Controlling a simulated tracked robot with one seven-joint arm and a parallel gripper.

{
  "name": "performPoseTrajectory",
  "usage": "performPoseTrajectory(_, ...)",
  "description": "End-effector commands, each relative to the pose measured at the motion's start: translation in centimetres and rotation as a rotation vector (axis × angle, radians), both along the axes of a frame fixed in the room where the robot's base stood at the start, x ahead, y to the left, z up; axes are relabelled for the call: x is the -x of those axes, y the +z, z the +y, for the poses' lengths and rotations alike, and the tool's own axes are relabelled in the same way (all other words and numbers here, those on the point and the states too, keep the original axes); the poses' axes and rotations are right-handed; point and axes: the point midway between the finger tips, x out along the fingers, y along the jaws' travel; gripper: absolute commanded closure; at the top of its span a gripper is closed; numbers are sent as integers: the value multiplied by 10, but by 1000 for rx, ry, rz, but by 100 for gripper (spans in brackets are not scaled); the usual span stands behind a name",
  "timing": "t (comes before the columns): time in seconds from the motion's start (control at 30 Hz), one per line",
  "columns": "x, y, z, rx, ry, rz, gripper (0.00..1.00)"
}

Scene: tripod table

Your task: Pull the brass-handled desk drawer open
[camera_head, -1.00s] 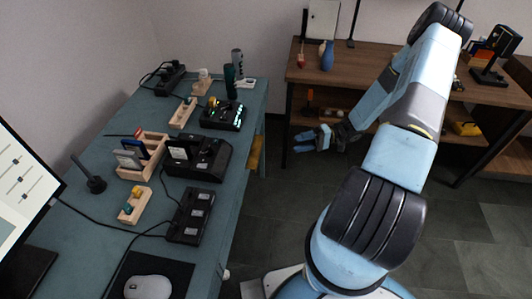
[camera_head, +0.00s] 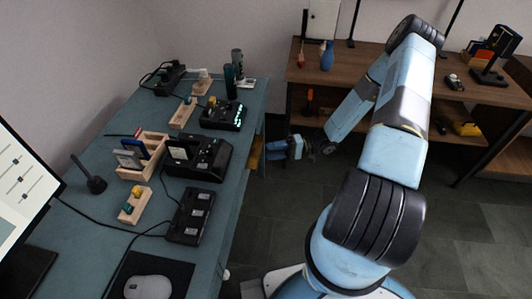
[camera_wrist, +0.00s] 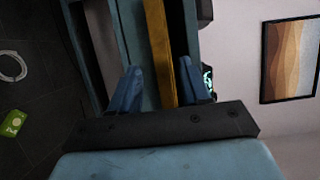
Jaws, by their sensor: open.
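The teal desk (camera_head: 215,215) stands at the left in the head view. Its brass handle (camera_head: 255,152) shows as a yellowish strip on the side facing my arm. In the wrist view the handle (camera_wrist: 158,50) is a long bar running up the picture along the teal desk front (camera_wrist: 134,35). My gripper (camera_head: 272,147) is beside the handle in the head view. In the wrist view my gripper (camera_wrist: 158,80) is open, with one blue finger on each side of the bar. I cannot tell whether either finger touches it. The drawer's edges are hard to make out.
Chargers, wooden holders and a mouse (camera_head: 148,287) lie on the desk top. A brown shelf table (camera_head: 400,85) stands at the back right. Dark floor (camera_head: 470,220) is clear at the right. A green object (camera_wrist: 13,123) lies on the floor.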

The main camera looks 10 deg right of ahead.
Motion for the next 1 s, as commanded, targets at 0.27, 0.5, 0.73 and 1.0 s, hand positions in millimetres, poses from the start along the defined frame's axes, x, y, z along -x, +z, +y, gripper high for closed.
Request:
performPoseTrajectory(0.27, 0, 0, 27, 1, -1, 1, 53)
performPoseTrajectory(0.5, 0, 0, 31, 1, -1, 1, 53)
performPoseTrajectory(0.73, 0, 0, 30, 1, -1, 1, 64)
performPoseTrajectory(1.0, 0, -1, 30, 2, -1, 1, 90)
